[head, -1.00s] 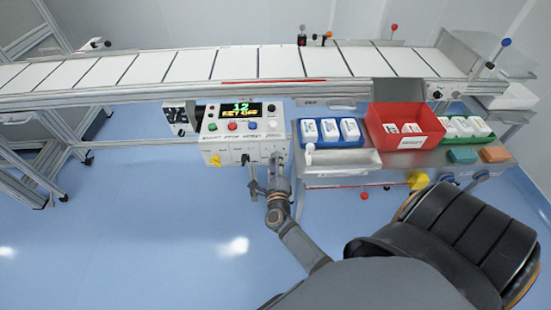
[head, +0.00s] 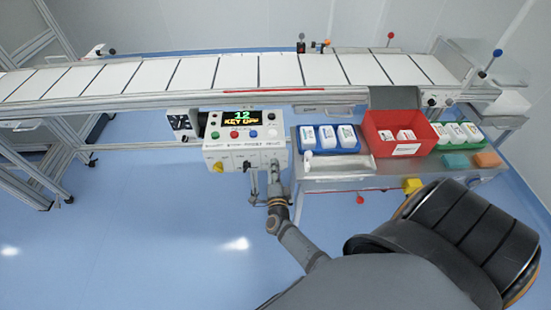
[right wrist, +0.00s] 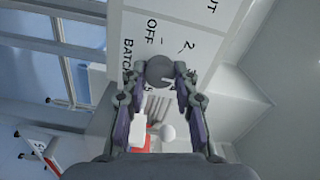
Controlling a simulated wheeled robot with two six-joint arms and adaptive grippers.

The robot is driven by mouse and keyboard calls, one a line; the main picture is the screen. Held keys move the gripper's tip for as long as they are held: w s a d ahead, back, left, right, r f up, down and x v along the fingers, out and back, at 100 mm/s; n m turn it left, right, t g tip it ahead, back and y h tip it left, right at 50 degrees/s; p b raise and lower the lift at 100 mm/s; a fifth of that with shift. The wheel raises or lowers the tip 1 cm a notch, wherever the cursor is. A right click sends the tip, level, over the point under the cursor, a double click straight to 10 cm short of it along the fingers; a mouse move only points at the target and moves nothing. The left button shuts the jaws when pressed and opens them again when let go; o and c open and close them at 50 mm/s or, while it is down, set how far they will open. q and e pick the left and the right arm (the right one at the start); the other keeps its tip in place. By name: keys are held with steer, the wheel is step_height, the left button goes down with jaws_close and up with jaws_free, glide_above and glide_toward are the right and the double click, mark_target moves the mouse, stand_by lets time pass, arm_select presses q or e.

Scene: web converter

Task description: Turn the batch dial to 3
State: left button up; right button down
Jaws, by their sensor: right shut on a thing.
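The control box (head: 228,160) hangs on the near side of the conveyor, with a lit display (head: 242,118) reading 12 above a line of yellow text. The batch dial (right wrist: 160,69) is a grey round knob in the right wrist view, beside printed words BATCH and OFF and the numbers 2 and 3. A pale mark shows at its lower right edge; which number it points to I cannot tell. My right gripper (right wrist: 159,78) is shut on the dial, one finger on each side. In the head view my right gripper (head: 263,185) is at the box's lower right, hiding the dial. My left gripper is not in view.
To the right, a metal shelf (head: 345,172) holds a blue tray (head: 308,140) and a red bin (head: 385,145). The conveyor (head: 210,75) runs behind.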

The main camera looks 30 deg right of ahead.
steer(key=shift+n, duration=0.3)
steer(key=c, duration=1)
jaws_free()
steer(key=v, duration=0.7)
steer(key=shift+s+a, duration=0.15)
steer(key=shift+s, duration=0.15)
